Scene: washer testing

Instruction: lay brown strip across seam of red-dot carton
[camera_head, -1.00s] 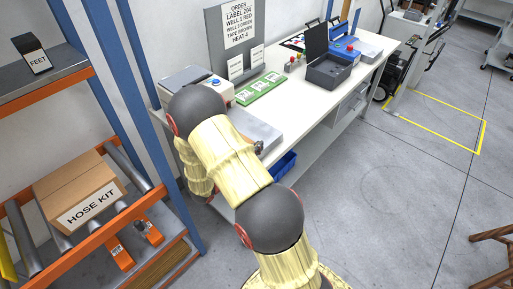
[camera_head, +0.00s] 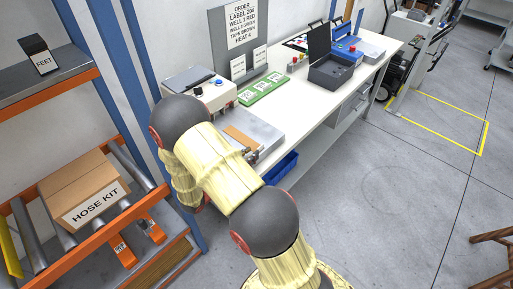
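A flat brown strip (camera_head: 241,137) lies on or just above a grey metal plate (camera_head: 262,132) at the near end of the white workbench. My gripper (camera_head: 252,155) shows only in part beside the plate's front edge, close to the strip's right end. My own arm hides most of it, so I cannot tell whether it touches or holds the strip. A brown carton marked HOSE KIT (camera_head: 82,188) sits on the roller shelf at left. No red dot shows on it, and I see no red-dot carton.
An order sign (camera_head: 240,30) stands behind the bench (camera_head: 300,105). A green tray with white cards (camera_head: 263,89), a dark open box (camera_head: 334,70) and a white device with a blue button (camera_head: 205,90) stand on it. A blue bin (camera_head: 284,165) is below.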

